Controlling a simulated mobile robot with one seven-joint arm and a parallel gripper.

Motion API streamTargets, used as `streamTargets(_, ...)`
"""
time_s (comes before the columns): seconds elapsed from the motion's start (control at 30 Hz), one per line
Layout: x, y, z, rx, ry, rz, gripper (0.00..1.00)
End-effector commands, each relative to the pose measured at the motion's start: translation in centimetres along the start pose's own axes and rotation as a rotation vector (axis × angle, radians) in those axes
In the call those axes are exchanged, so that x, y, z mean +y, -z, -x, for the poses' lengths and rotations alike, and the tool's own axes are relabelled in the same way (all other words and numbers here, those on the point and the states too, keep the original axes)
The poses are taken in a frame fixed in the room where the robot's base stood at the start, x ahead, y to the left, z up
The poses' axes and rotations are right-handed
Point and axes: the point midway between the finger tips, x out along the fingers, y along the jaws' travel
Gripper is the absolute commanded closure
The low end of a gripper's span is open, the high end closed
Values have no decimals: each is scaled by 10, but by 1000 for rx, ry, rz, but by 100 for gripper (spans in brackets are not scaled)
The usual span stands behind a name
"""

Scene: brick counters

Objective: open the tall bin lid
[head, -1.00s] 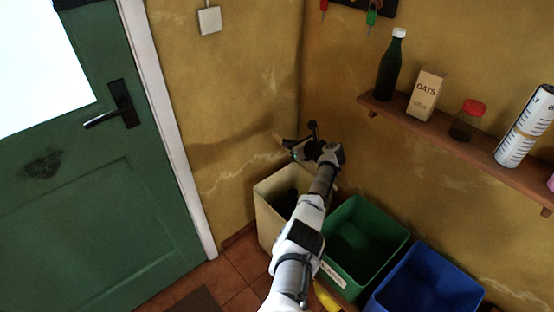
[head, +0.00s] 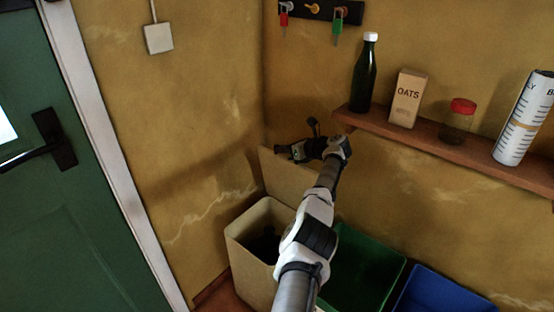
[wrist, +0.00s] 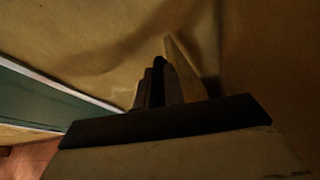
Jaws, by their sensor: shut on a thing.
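The tall bin (head: 244,233) is cream and stands in the corner below my arm. Its top is open and its dark inside shows. The cream lid (head: 282,176) is raised, standing steeply at the back of the bin near the wall. My gripper (head: 284,150) is at the lid's upper edge and shut on it. In the wrist view the lid (wrist: 184,68) shows as a thin pale slab beside the dark fingers of my gripper (wrist: 160,84). My arm hides the right side of the bin and part of the lid.
A green bin (head: 365,268) and a blue bin (head: 440,293) stand to the right. Above them a wooden shelf (head: 440,146) holds a bottle (head: 364,78), an oats box (head: 406,98), a red-topped jar (head: 459,120) and a rolled paper (head: 522,118). A green door (head: 70,230) is at the left.

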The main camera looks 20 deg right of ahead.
Motion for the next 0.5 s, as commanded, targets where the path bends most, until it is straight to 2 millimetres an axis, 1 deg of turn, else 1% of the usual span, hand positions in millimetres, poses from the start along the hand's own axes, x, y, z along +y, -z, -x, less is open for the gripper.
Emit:
streamTargets(0.03, -4, 4, 0, 1, 0, 0, 100)
streamTargets(0.3, -11, 2, 8, 2, 0, 0, 100)
streamTargets(0.5, -12, 2, 9, 3, 0, 0, 100)
